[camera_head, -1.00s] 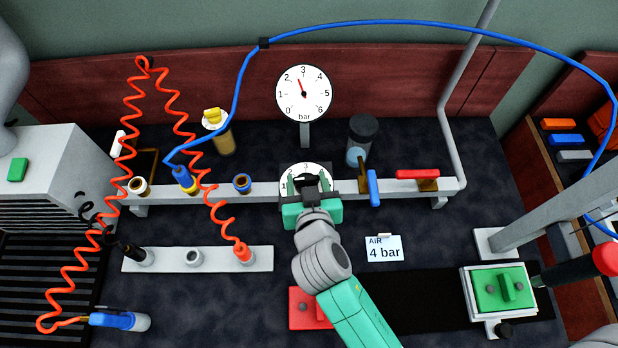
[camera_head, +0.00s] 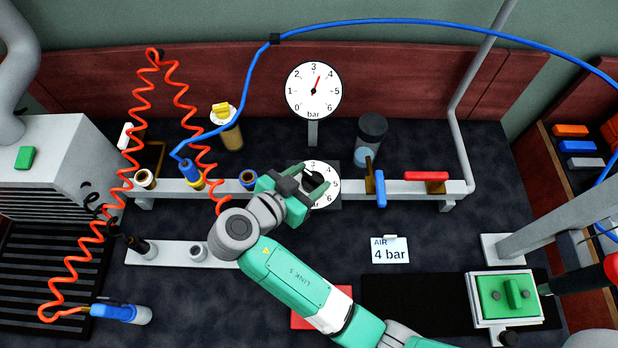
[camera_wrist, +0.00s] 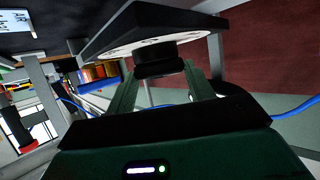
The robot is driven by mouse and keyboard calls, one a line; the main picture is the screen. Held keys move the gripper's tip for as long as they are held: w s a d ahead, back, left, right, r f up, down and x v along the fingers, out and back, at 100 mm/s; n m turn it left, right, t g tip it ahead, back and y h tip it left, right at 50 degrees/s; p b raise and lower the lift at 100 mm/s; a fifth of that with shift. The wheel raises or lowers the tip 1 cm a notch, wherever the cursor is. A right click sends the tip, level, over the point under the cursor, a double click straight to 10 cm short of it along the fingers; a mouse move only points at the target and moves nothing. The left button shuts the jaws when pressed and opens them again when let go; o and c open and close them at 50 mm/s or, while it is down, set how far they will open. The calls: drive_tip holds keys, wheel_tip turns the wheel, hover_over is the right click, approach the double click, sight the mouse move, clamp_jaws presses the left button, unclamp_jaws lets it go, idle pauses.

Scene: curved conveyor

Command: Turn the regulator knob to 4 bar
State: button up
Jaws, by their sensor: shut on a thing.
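The black regulator knob (camera_wrist: 160,60) sits in front of a white numbered dial plate (camera_head: 331,190); in the head view my gripper largely hides it. My gripper (camera_head: 318,184) reaches it from the lower left and is shut on the knob, with one finger on each side in the wrist view (camera_wrist: 160,75). The round pressure gauge (camera_head: 313,91) stands behind the dial on a grey post. Its needle points a little right of the top, between 3 and 4 bar. A white card (camera_head: 390,252) reads "AIR 4 bar".
A blue-handled valve (camera_head: 380,188) and a red-handled valve (camera_head: 425,176) sit on the rail right of the knob. A dark-topped canister (camera_head: 371,138) stands behind. A blue fitting (camera_head: 249,179) is close left of my gripper. Coiled red hose (camera_head: 140,110) hangs at left.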

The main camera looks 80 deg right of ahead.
drive_tip(key=shift+f+m+g+y, duration=0.15)
drive_tip(key=shift+m+g+y, duration=0.15)
drive_tip(key=shift+m+y, duration=0.1)
idle(0.3)
drive_tip(key=o, duration=1)
drive_tip(key=shift+d, duration=0.1)
drive_tip(key=p+v, duration=0.1)
drive_tip(key=v, duration=0.2)
drive_tip(key=p+v, duration=0.1)
drive_tip(key=v, duration=0.3)
drive_tip(key=shift+d+r+p, duration=0.15)
drive_tip(key=shift+r+p, duration=0.05)
drive_tip(key=shift+p, duration=0.15)
drive_tip(key=shift+w+a+p, duration=0.35)
drive_tip(key=shift+a+p, duration=0.05)
drive_tip(key=shift+a, duration=0.1)
